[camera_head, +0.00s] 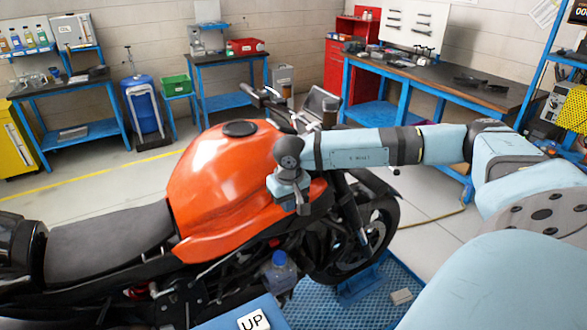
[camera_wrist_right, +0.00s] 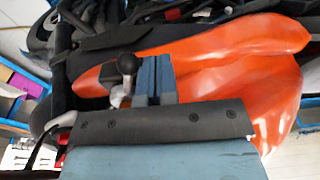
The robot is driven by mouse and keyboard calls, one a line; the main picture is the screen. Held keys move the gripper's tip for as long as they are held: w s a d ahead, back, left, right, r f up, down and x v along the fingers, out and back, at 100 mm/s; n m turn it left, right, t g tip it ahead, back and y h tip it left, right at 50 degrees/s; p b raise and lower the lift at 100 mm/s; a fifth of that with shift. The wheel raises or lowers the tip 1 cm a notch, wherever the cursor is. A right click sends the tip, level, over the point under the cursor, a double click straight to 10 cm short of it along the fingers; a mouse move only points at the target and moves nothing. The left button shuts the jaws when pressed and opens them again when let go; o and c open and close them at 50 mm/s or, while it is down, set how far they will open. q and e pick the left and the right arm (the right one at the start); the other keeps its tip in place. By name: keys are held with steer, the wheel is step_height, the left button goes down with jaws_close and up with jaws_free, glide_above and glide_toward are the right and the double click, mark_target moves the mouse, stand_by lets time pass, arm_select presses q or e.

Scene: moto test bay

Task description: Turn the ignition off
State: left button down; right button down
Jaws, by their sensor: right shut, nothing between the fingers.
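An orange motorcycle (camera_head: 205,178) stands in the middle of the head view, its front wheel to the right. My right gripper (camera_head: 301,208) points down beside the right end of the orange tank. In the right wrist view its two blue-grey fingers (camera_wrist_right: 154,72) are together with nothing held, over the orange bodywork (camera_wrist_right: 230,70). A black ball-topped knob (camera_wrist_right: 127,64) shows just left of the fingers; I cannot tell whether they touch. I cannot make out the ignition for certain in either view. My left gripper is not in view.
The handlebar (camera_head: 265,98) rises behind the tank, near my right forearm. A blue-capped bottle (camera_head: 279,270) is below the tank. A blue platform (camera_head: 325,303) lies under the front wheel.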

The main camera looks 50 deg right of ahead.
steer(key=shift+s+d, duration=0.1)
steer(key=shift+s, duration=0.05)
steer(key=shift+s+d, duration=0.2)
steer(key=shift+s, duration=0.25)
steer(key=shift+b, duration=0.3)
